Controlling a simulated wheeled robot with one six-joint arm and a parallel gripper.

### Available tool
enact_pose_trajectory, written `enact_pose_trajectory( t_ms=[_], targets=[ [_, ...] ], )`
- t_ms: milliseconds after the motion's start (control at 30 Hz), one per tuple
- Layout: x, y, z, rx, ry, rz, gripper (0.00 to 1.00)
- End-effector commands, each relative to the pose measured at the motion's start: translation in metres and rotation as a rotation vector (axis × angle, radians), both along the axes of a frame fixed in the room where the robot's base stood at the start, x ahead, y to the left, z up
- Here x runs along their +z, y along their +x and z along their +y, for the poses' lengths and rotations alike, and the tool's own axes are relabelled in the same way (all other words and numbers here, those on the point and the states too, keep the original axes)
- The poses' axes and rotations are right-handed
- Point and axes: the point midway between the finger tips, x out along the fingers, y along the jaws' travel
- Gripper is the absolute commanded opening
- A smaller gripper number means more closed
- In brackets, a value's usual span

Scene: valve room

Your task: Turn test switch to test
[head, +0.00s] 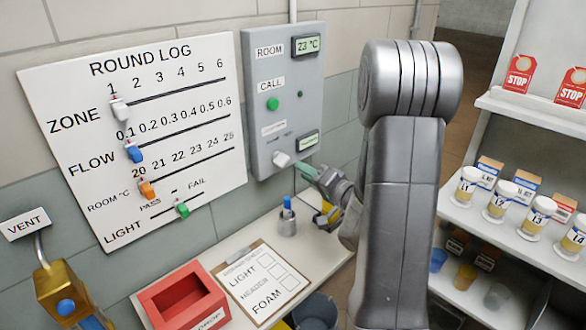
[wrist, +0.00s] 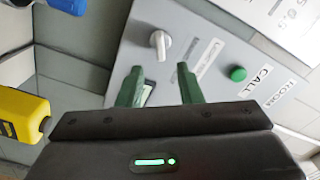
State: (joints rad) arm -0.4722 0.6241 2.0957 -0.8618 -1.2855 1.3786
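A grey wall panel (head: 284,95) carries a white switch knob (head: 281,160) at its lower left, below a small label. In the wrist view the knob (wrist: 160,42) stands out from the panel, just beyond and between my fingertips. My gripper (wrist: 158,74) has two green fingers, spread apart with nothing between them. In the head view my gripper (head: 306,172) is just right of the knob and slightly below it, near the panel's lower edge. The far finger is partly hidden there, and the switch's position markings are too small to read.
The panel also has a green CALL button (head: 272,104) and displays. A ROUND LOG board (head: 165,120) hangs left. Below are a pen cup (head: 287,225), a clipboard (head: 262,283) and a red drop box (head: 183,299). A yellow object (wrist: 22,115) is left in the wrist view.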

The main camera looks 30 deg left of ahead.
Motion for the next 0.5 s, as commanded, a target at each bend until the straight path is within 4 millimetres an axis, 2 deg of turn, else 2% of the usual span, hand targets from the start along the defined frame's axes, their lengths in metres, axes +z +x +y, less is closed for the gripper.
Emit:
enact_pose_trajectory(
  t_ms=[33, 200, 500],
  targets=[
    [-0.001, -0.003, -0.012, -0.005, 0.001, 0.000, 0.33],
    [-0.001, -0.011, -0.039, -0.004, 0.000, 0.001, 0.33],
    [0.000, -0.017, -0.059, -0.001, 0.001, 0.001, 0.33]
  ],
)
